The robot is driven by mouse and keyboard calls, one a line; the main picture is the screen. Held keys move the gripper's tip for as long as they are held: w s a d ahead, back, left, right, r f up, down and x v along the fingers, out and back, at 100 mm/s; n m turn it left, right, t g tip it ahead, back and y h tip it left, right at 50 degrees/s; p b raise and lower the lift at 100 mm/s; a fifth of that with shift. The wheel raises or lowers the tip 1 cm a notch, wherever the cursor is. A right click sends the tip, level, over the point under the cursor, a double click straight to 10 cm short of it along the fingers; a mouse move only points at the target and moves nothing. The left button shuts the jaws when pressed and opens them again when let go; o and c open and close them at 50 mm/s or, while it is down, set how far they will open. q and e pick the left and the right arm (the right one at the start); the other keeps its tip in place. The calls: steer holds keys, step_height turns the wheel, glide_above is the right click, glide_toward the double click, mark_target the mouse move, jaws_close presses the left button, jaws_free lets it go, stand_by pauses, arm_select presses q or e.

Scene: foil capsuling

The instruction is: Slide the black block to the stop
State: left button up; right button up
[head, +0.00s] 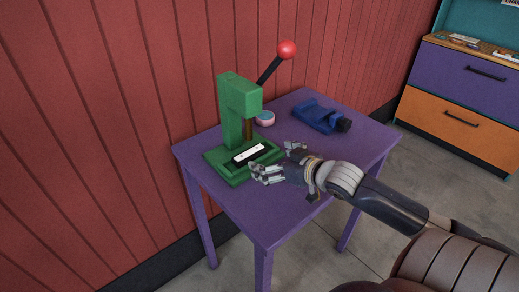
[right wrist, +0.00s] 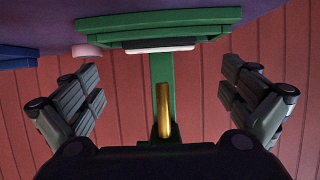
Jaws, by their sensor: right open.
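The black block (head: 238,160) carries a white plate on top and lies on the base of the green press (head: 228,112). In the right wrist view, which is upside down, the block (right wrist: 152,47) shows as a dark strip with a white edge at the green base. My right gripper (head: 276,162) is open at the front right of the block, its fingers spread apart with nothing between them. I cannot make out a separate stop; it may be hidden behind the block or the press column. My left gripper is not in view.
The press has a red-knobbed lever (head: 287,50) and a brass rod (right wrist: 164,110). A small pink round thing (head: 266,118) and a blue device (head: 318,116) stand on the purple table (head: 265,215). The table's front is clear. Drawers (head: 462,105) stand at far right.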

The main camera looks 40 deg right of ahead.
mark_target(249, 151)
steer(key=shift+w, duration=0.1)
steer(key=shift+s+r, duration=0.15)
steer(key=shift+s, duration=0.05)
steer(key=shift+s+r, duration=0.1)
steer(key=shift+s, duration=0.15)
steer(key=shift+w, duration=0.25)
steer(key=shift+w+f, duration=0.25)
steer(key=shift+w, duration=0.15)
steer(key=x, duration=0.4)
steer(key=shift+r, duration=0.1)
steer(key=x, duration=0.4)
steer(key=shift+w+p, duration=0.15)
steer(key=shift+p, duration=0.2)
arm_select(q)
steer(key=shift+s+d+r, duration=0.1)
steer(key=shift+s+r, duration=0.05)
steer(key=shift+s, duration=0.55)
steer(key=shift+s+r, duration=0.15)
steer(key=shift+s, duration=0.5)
arm_select(e)
steer(key=shift+w+a+f, duration=0.1)
steer(key=shift+w+f, duration=0.3)
steer(key=shift+w, duration=0.15)
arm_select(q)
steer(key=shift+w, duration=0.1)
